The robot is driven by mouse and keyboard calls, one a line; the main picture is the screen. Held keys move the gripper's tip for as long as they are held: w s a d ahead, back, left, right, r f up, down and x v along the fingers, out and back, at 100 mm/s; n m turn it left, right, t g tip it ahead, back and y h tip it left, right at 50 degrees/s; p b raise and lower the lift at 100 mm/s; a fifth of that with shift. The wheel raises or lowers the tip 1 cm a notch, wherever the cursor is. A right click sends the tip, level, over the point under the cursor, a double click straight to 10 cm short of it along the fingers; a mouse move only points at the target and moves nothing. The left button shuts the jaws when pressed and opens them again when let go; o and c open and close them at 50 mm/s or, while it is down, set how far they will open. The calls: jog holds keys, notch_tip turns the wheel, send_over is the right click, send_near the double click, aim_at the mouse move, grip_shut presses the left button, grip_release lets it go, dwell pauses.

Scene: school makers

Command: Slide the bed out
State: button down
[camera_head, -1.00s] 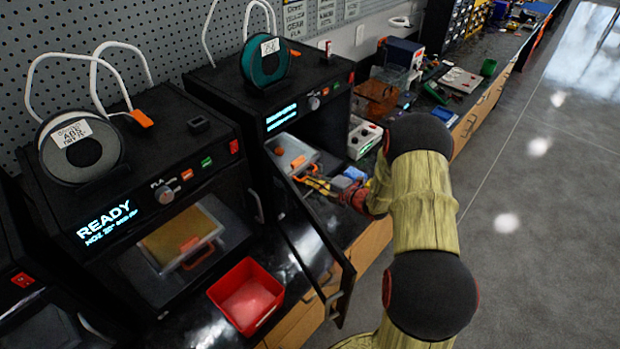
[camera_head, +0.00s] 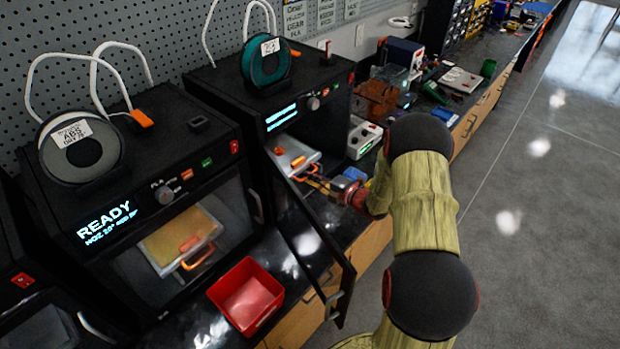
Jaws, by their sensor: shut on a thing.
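The bed (camera_head: 285,149) is a light grey plate with an orange piece on top and an orange handle (camera_head: 309,171) at its front. It sits in the open right-hand printer (camera_head: 322,122), its front edge near the opening. My gripper (camera_head: 316,182) is at the front of the bed, shut on its handle; the fingers are small and the exact contact is hard to make out. The printer's dark door (camera_head: 318,250) stands open, in front and to the left of my gripper. The back of the bed is hidden inside the printer.
A second printer (camera_head: 150,195) stands on the left, closed, with its own bed inside. A red bin (camera_head: 246,296) sits on the dark counter before it. A white control box (camera_head: 364,138) and a blue item (camera_head: 355,174) are close to my gripper's right.

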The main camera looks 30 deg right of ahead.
jog(key=f+p+v, duration=0.2)
jog(key=p+v, duration=0.2)
jog(key=v, duration=0.7)
jog(key=s+f+p+v, duration=0.1)
jog(key=p+v, duration=0.3)
jog(key=v, duration=0.7)
jog(key=shift+s+d+f+p, duration=0.15)
jog(key=shift+s+f+p, duration=0.25)
jog(key=shift+f, duration=0.5)
jog(key=c, duration=2.3)
grip_release()
jog(key=shift+s+d, duration=0.1)
jog(key=shift+s, duration=0.05)
jog(key=o, duration=0.3)
jog(key=shift+r, duration=0.1)
